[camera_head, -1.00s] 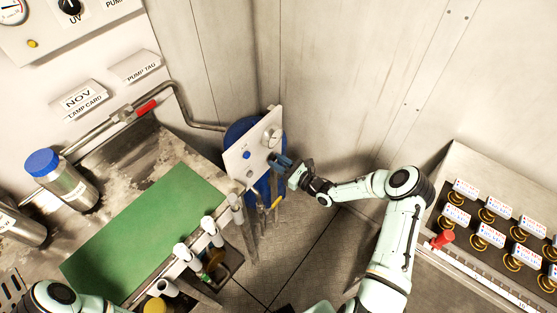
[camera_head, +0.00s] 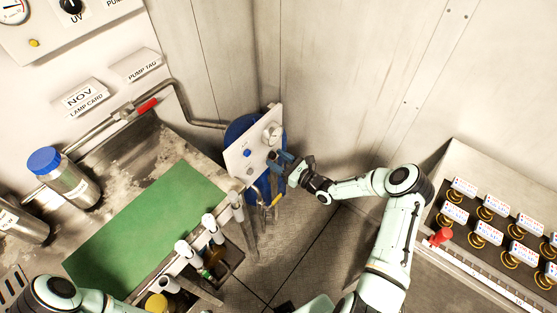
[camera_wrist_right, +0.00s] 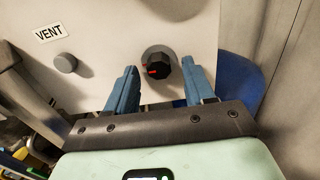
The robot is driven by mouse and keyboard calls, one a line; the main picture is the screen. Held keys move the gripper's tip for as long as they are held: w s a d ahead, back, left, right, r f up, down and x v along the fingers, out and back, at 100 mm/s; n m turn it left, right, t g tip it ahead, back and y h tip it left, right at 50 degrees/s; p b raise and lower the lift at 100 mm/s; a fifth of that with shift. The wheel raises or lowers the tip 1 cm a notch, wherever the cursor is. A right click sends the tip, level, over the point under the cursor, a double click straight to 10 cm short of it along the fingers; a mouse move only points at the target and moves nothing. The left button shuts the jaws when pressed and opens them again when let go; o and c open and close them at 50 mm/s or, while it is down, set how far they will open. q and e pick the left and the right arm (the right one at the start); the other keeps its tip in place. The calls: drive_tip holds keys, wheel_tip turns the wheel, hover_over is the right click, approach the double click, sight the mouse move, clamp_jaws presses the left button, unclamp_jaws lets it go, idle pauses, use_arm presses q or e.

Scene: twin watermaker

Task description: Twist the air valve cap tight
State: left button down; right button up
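A white panel (camera_head: 235,160) stands in front of a blue tank at the corner. In the right wrist view the panel (camera_wrist_right: 100,20) carries a black knob (camera_wrist_right: 158,66) with a red mark, on a round grey base. I cannot tell whether this is the air valve cap; no label naming it is readable. My right gripper (camera_head: 277,159) is at the panel's right edge. In the wrist view its blue fingers (camera_wrist_right: 159,72) are open, one on each side of the black knob, with gaps visible. My left arm shows at the lower left; its gripper is out of view.
A grey knob (camera_wrist_right: 65,63) sits under a VENT label (camera_wrist_right: 52,33). The panel also bears a gauge (camera_head: 271,134). The blue tank (camera_head: 240,128) is behind. A bench with a green mat (camera_head: 150,228) lies left; a terminal rack (camera_head: 500,245) stands right.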

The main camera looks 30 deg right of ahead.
use_arm(q)
drive_tip(key=shift+w+r+p, duration=0.6)
drive_tip(key=shift+w+r, duration=0.1)
drive_tip(key=shift+r, duration=0.1)
use_arm(e)
drive_tip(key=v, duration=1.3)
drive_tip(key=shift+s, duration=0.2)
drive_tip(key=shift+d, duration=0.1)
drive_tip(key=shift+f, duration=0.1)
